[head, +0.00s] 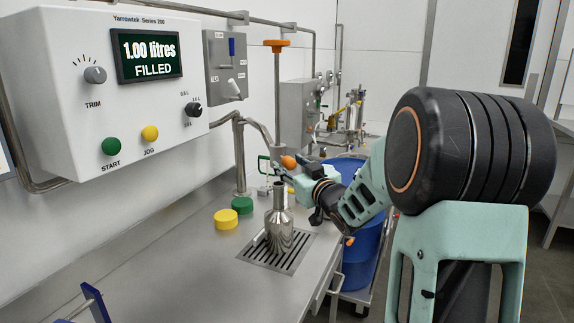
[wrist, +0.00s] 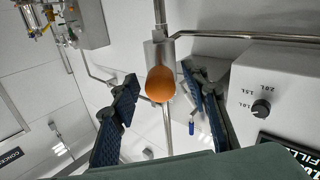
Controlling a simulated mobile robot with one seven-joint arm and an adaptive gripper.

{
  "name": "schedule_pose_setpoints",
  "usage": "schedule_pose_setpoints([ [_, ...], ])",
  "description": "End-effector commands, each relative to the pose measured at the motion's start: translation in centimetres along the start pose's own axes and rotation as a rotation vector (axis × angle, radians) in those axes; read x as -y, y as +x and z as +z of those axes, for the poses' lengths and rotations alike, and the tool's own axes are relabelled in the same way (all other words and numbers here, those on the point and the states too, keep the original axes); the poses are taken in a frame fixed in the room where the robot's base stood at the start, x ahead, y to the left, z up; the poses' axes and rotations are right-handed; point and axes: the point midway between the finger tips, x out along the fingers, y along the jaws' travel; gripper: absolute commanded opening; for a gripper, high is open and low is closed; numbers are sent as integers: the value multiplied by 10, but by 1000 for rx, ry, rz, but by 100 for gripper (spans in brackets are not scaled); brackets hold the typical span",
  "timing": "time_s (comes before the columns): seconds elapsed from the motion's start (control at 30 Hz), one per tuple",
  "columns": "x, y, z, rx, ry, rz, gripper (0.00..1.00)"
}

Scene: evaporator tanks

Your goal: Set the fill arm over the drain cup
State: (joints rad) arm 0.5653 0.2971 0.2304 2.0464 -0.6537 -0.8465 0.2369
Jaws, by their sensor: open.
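The fill arm (head: 258,127) is a bent steel pipe on a post at the back of the steel counter, its end near a steel bottle (head: 279,232). The bottle stands upright on a slotted drain grate (head: 292,252). An orange knob (head: 288,162) shows right at my gripper (head: 281,170). In the wrist view the orange knob (wrist: 160,84) lies between the two spread fingers of my gripper (wrist: 163,98), with a gap on both sides. I cannot tell from the picture how the knob joins the fill arm. I cannot make out the drain cup for certain.
A white control box (head: 140,85) reading "1.00 litres FILLED" overhangs the counter at left. A yellow cap (head: 226,219) and a green cap (head: 242,205) lie left of the bottle. A blue drum (head: 357,255) stands right of the counter. The near counter is mostly clear.

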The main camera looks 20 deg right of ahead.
Motion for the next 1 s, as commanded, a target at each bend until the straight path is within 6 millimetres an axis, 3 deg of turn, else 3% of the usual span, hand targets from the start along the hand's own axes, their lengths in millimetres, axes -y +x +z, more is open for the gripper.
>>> schedule_pose_setpoints([
  [0.2, 1, 19, 0, 0, 1, -1, 42],
  [0.5, 0, 21, 0, 1, 1, 0, 42],
  [0.9, 0, 20, 0, 0, 1, 0, 0],
  [1.0, 0, 20, 0, 0, 1, 0, 0],
])
